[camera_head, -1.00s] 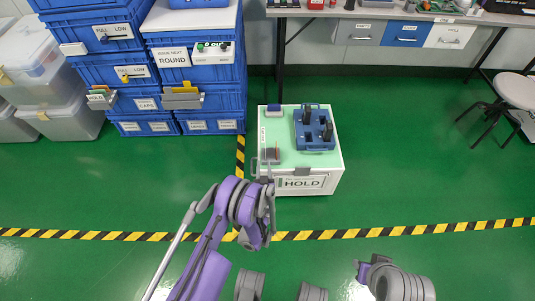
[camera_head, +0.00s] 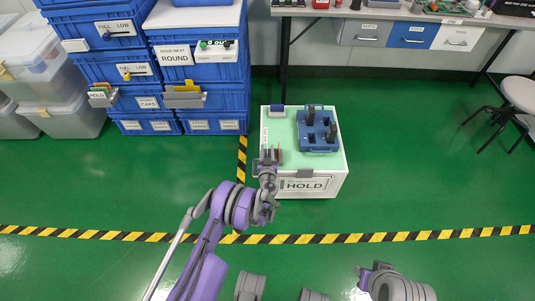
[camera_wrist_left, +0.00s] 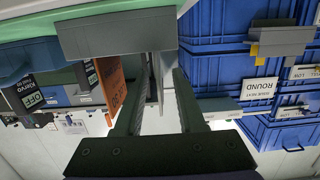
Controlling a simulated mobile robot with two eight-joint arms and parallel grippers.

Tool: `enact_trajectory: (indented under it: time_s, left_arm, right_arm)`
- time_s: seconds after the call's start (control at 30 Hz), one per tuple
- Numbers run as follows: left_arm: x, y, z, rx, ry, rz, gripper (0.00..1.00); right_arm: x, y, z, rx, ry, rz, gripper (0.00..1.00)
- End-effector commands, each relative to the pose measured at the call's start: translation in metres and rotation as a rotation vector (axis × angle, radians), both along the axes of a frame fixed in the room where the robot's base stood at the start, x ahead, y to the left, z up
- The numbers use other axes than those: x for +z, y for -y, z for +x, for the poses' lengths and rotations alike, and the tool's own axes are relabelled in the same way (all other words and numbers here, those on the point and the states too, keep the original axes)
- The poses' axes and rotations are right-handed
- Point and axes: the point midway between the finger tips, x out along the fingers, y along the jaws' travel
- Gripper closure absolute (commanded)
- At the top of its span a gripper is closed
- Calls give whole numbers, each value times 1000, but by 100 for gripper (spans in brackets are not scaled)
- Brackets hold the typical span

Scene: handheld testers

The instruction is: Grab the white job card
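In the left wrist view a thin white card (camera_wrist_left: 157,78), seen nearly edge-on, stands in a grey holder (camera_wrist_left: 115,35). It lies between the two dark fingers of my left gripper (camera_wrist_left: 160,95). The fingers are apart, with a gap visible beside the card. An orange card (camera_wrist_left: 110,82) stands in the same holder, outside the fingers.
A blue tray (camera_head: 319,146) with dark handheld testers sits on the cart, with a small blue box (camera_head: 277,111) behind left. Blue bins (camera_head: 215,100) with card pockets (camera_head: 184,97) stand at left. A bench with drawers (camera_head: 410,38) and a stool (camera_head: 518,92) are at right.

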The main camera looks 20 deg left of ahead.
Motion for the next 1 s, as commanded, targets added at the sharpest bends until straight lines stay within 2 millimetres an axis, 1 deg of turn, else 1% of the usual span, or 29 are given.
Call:
enact_trajectory:
  time_s: [0.2,0.27,0.4,0.43,0.87,1.0]
  left_arm:
    - [0,0,1,0,0,0,61]
    - [0,0,1,0,0,0,70]
    - [0,0,1,0,0,0,95]
    - [0,0,1,0,0,0,100]
    - [0,0,1,0,0,0,100]
    - [7,0,1,0,0,-1,100]
  right_arm:
    - [0,0,0,0,0,0,68]
    - [0,0,0,0,0,0,68]
    - [0,0,0,0,0,0,68]
    - [0,0,0,0,0,0,68]
    - [0,0,0,0,0,0,68]
    - [3,0,0,0,1,0,68]
